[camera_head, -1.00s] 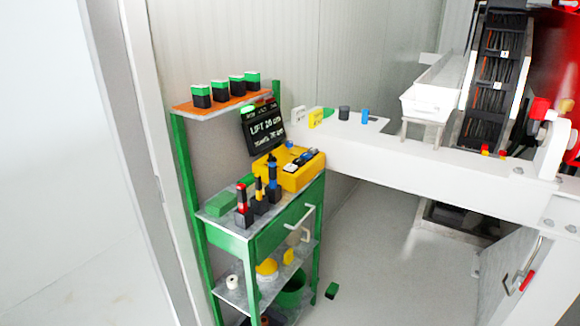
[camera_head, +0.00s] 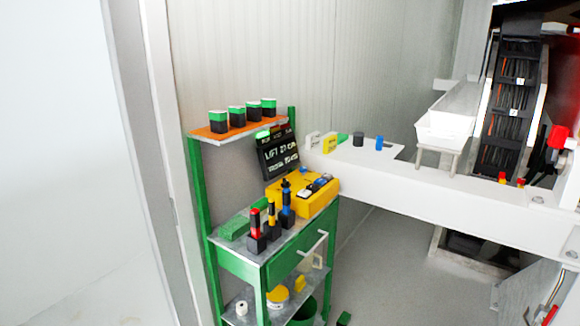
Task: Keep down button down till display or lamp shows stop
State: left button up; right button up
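A black display (camera_head: 279,152) with white text and a small lit green area at its top left hangs on the green workbench rack. Its text seems to read "LIFT" with a number that is too blurred to be sure of; I cannot make out "stop". I cannot pick out a down button for certain. A yellow box (camera_head: 318,203) with dark and blue items in it sits on the bench below the display. Neither of my grippers is in view.
The green workbench (camera_head: 238,266) holds several upright tools. Several green-topped black blocks (camera_head: 236,117) stand on its orange shelf (camera_head: 205,133). A white beam (camera_head: 420,191) runs right from the bench.

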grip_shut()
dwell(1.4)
